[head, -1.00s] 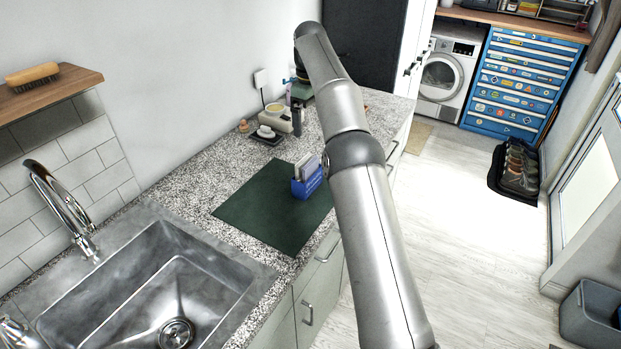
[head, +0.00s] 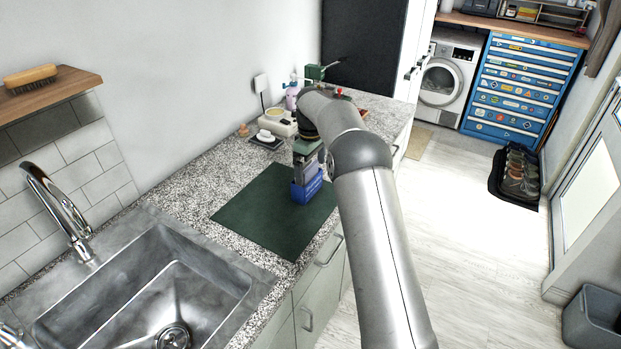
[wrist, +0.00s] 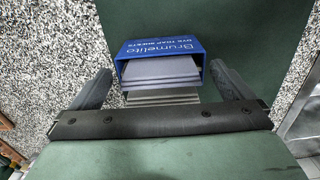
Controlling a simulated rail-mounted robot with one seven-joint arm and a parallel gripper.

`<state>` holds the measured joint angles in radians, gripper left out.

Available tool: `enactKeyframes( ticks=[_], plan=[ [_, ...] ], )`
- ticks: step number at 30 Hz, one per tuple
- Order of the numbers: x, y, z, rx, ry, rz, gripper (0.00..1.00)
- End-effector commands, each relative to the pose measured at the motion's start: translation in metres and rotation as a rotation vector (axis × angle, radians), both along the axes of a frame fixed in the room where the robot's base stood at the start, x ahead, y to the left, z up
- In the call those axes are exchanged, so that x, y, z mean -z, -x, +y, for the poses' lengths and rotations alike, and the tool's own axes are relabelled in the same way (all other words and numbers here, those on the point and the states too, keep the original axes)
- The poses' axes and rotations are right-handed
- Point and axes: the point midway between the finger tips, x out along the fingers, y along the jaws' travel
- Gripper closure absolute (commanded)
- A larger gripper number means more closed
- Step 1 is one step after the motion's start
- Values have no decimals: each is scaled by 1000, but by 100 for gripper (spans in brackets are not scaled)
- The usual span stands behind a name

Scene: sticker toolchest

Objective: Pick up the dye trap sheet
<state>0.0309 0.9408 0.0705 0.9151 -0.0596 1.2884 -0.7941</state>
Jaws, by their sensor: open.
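The dye trap sheets (wrist: 162,72) are a stack of pale grey sheets standing up out of a blue box (wrist: 187,47) marked "Brumelito Dye Trap Sheets". In the head view the blue box (head: 306,190) stands on the dark green mat (head: 250,217), and my gripper (head: 308,165) is right above it, hiding most of the sheets. In the wrist view my gripper (wrist: 165,90) is open and empty, with one finger on each side of the sheets. I cannot tell how far down the fingers reach.
A speckled counter (head: 195,180) surrounds the mat. A steel sink (head: 160,290) with a tap (head: 60,205) is at the front left. A soap dish (head: 265,138) and a cream-coloured device (head: 278,122) stand behind the mat by the wall. The mat's left half is clear.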

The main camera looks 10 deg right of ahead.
Motion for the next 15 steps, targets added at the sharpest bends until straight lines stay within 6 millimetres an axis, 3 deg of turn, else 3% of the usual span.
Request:
enactKeyframes(
  ticks=[9,14,15],
  plan=[
    [7,0,0,0,0,-1,3],
    [6,0,0,0,0,-1,47],
    [6,0,0,0,0,-1,47]
  ],
)
